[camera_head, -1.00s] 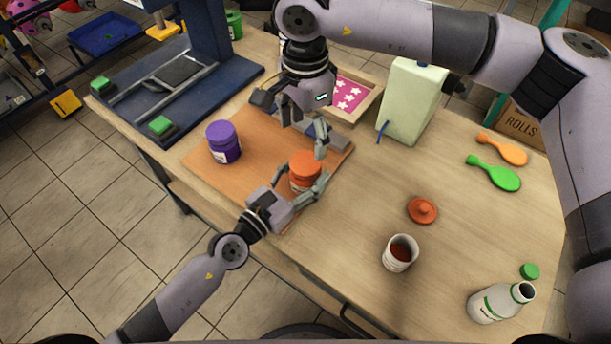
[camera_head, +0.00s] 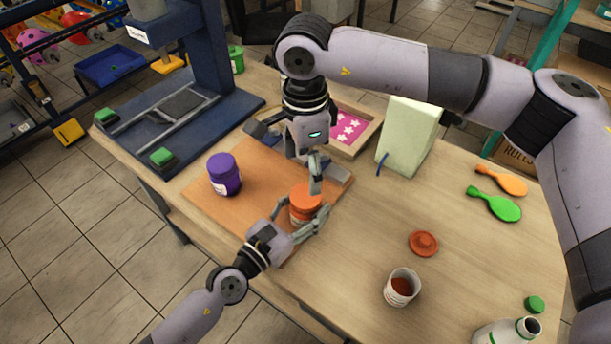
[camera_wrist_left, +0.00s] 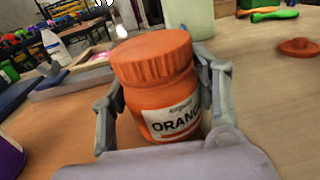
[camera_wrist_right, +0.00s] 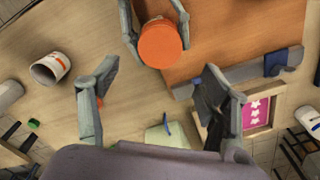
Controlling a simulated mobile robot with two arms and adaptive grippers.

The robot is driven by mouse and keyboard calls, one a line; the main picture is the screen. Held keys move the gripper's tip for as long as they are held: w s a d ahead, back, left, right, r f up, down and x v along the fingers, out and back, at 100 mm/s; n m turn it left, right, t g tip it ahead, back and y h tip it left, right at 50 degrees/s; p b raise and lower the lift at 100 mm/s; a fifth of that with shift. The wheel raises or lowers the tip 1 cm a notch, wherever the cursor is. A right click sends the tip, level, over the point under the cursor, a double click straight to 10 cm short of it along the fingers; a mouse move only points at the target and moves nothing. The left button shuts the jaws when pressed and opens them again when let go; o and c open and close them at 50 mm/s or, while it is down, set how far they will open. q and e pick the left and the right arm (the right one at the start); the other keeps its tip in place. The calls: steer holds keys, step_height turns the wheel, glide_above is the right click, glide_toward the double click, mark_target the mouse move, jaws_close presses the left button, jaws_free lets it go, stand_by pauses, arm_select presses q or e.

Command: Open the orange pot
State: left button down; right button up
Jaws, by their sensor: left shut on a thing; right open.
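The orange pot (camera_head: 303,205) stands upright at the front of the orange-brown board, its orange lid on. My left gripper (camera_head: 298,221) is shut around its body from the front; the left wrist view shows the label and ridged lid of the pot (camera_wrist_left: 160,90) between the fingers. My right gripper (camera_head: 314,172) is above and behind the pot, pointing down. In the right wrist view my right gripper (camera_wrist_right: 160,95) is open and empty, with the lid (camera_wrist_right: 160,43) beyond its fingers, not between them.
A purple pot (camera_head: 224,174) stands on the board (camera_head: 262,158) to the left. A loose orange-red lid (camera_head: 423,243), a white cup (camera_head: 402,287) and a white bottle (camera_head: 505,331) are at the right. A pale green block (camera_head: 408,137) stands behind.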

mark_target(306, 195)
steer(key=m, duration=0.5)
steer(key=shift+m, duration=0.3)
steer(key=m, duration=0.5)
steer(key=shift+f, duration=4)
steer(key=c, duration=1.2)
steer(key=shift+r, duration=0.25)
